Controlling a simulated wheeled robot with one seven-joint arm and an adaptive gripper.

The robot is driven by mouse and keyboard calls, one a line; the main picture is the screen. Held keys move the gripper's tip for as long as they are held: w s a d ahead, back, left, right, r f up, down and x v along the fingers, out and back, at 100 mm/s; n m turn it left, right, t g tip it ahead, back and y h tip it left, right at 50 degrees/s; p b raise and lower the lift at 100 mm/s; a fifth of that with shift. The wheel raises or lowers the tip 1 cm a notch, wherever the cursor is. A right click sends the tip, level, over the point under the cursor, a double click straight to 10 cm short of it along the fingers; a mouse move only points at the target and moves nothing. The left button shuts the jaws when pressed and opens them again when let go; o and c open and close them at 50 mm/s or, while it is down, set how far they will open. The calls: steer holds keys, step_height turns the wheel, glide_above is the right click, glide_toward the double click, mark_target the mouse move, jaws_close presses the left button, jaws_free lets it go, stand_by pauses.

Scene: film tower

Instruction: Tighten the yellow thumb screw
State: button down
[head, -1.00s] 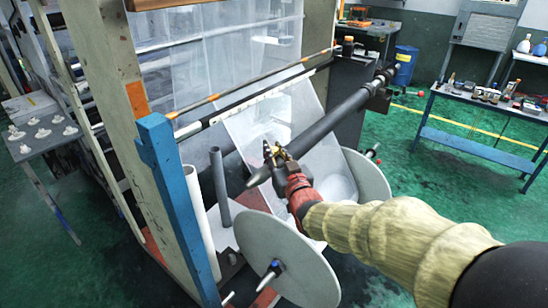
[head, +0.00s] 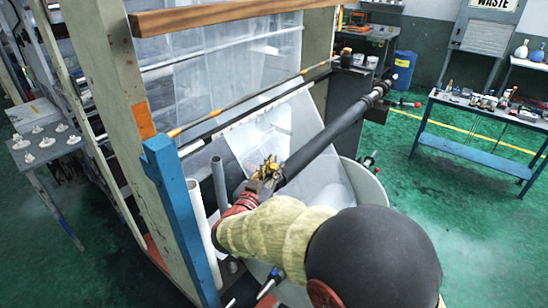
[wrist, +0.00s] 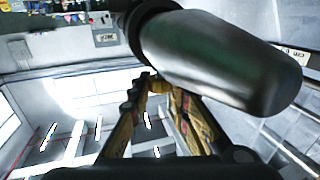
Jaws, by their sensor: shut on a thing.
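The yellow thumb screw (wrist: 159,86) shows as a small yellow piece between my fingertips, against the underside of the dark bar in the wrist view. In the head view it is hard to tell from the yellow on my fingers. My gripper (head: 267,171) is shut on it at the near end of the dark bar (head: 335,130). In the wrist view both fingers of my gripper (wrist: 160,92) reach up to the bar, and its rounded grey end sticks out to the right. The screw's shaft is hidden.
A blue post (head: 180,215) and pale upright frame stand left of my arm. Clear film (head: 262,128) hangs behind the bar. A large round disc (head: 372,200) lies below right. A blue bench (head: 480,140) stands farther right, with open green floor between.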

steer(key=m+g+h+p, duration=0.2)
steer(key=m+h, duration=0.1)
steer(key=m+g+h+p, duration=0.2)
steer(key=g+h+p, duration=0.1)
steer(key=h, duration=0.1)
steer(key=shift+r+m, duration=0.15)
steer(key=shift+m, duration=0.25)
steer(key=shift+g+h+p, duration=0.3)
steer(key=shift+g, duration=0.1)
steer(key=c, duration=1.7)
jaws_free()
steer(key=shift+o, duration=0.2)
steer(key=shift+a, duration=0.1)
steer(key=v, duration=1.1)
steer(key=shift+s+a, duration=0.3)
